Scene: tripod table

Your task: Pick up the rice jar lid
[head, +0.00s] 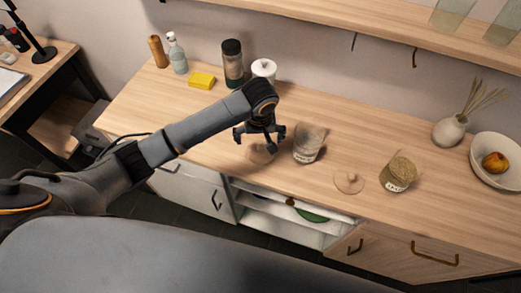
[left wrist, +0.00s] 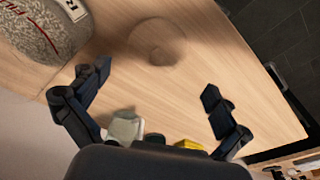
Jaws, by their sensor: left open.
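A round, see-through lid with a small knob (head: 262,154) lies flat on the wooden counter, left of a clear jar of pale grains (head: 308,143), apparently the rice jar. In the left wrist view the lid (left wrist: 155,40) lies ahead of the fingers, and the jar (left wrist: 40,32) stands at upper left with its label partly cut off. My left gripper (head: 260,135) is open and empty, pointing down above this lid; its spread fingers also show in the left wrist view (left wrist: 157,80). The right gripper is out of view.
A second, similar lid (head: 349,182) lies beside a tilted-looking jar of oats (head: 398,173). Behind my arm stand a white canister (head: 264,69), a dark-lidded jar (head: 232,65) and a yellow sponge (head: 202,80). A drawer or shelf (head: 290,213) is open below the counter's front edge.

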